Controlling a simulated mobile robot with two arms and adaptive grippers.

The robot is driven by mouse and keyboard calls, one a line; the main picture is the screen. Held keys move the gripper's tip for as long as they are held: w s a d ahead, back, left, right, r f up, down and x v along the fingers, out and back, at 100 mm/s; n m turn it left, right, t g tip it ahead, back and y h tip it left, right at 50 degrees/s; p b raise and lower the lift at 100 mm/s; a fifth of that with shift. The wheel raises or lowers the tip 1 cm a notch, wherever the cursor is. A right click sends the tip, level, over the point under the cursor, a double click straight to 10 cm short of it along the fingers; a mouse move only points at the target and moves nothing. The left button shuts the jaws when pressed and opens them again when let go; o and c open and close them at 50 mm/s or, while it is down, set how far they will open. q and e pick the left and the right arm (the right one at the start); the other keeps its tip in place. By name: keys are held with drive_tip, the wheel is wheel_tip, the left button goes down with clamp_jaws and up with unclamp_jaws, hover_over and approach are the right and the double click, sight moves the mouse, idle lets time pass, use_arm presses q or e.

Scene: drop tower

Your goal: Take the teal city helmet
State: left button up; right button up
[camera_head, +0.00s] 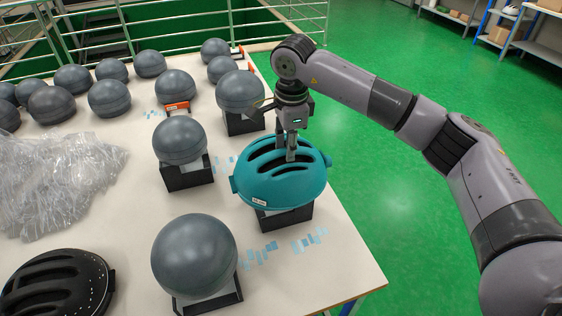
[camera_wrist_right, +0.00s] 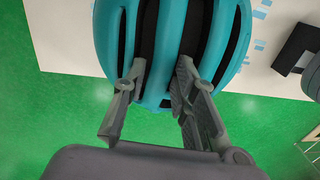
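The teal city helmet (camera_head: 283,178) sits on a black stand (camera_head: 285,216) near the right edge of the white table. It has long dark vents and a small white label on its front rim. My right gripper (camera_head: 291,155) points down onto the top of the helmet. In the right wrist view, the fingers of my right gripper (camera_wrist_right: 162,72) are apart, on either side of a middle rib of the teal helmet (camera_wrist_right: 167,30). Whether they touch the rib cannot be made out. My left gripper is not in view.
Grey headforms on black stands are close by, one to the left (camera_head: 180,140), one in front (camera_head: 195,255) and one behind (camera_head: 240,90). A black helmet (camera_head: 58,285) lies at the front left, and clear plastic wrap (camera_head: 60,180) at the left. Green floor is free to the right.

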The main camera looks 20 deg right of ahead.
drive_tip(key=shift+f, duration=0.2)
drive_tip(key=shift+c, duration=0.5)
clamp_jaws()
